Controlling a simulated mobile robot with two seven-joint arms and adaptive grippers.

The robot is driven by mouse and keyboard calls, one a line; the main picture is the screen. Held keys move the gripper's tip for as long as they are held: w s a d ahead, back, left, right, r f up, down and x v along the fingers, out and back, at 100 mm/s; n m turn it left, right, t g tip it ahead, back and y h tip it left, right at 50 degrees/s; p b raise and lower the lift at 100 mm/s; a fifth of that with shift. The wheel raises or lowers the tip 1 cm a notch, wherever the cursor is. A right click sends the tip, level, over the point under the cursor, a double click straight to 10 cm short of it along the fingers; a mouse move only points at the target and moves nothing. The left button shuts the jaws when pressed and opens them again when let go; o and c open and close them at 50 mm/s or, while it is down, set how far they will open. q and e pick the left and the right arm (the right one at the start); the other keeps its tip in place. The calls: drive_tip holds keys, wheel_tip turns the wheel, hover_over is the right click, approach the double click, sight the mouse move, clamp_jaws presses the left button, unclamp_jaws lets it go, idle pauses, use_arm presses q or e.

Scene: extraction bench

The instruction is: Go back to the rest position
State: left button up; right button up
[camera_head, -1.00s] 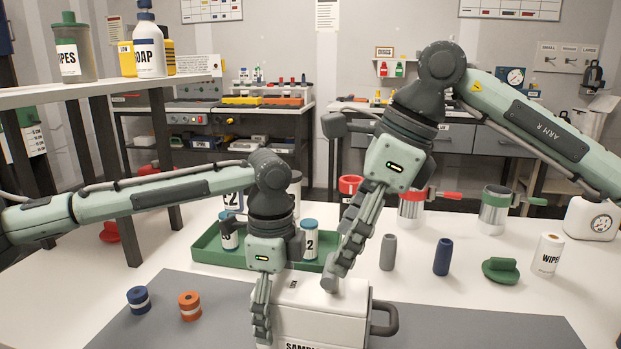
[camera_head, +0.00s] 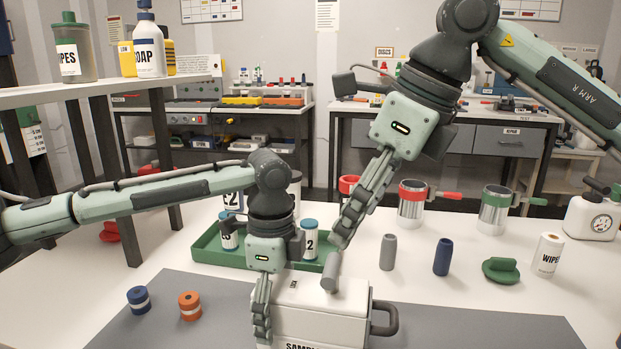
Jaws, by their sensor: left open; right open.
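My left gripper (camera_head: 262,318) points down at the left side of the white sample box (camera_head: 330,312), in front of it in the picture. Its fingers are seen edge-on; it is open. My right gripper (camera_head: 338,250) is open and points down above the box, with its fingers seen from the side. I see nothing held in either gripper. The lid is on the box, and its dark side handle (camera_head: 385,318) shows at the right.
A green tray (camera_head: 207,252) with labelled jars stands behind my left gripper. Blue (camera_head: 139,299) and orange (camera_head: 190,306) spools lie at left. A shelf (camera_head: 90,91) rises at left.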

drive_tip(key=n, duration=0.1)
drive_tip(key=n+g, duration=0.1)
drive_tip(key=w+n+g+h, duration=0.1)
drive_tip(key=n, duration=0.1)
drive_tip(key=shift+a+r, duration=0.1)
drive_tip(key=shift+a, duration=0.25)
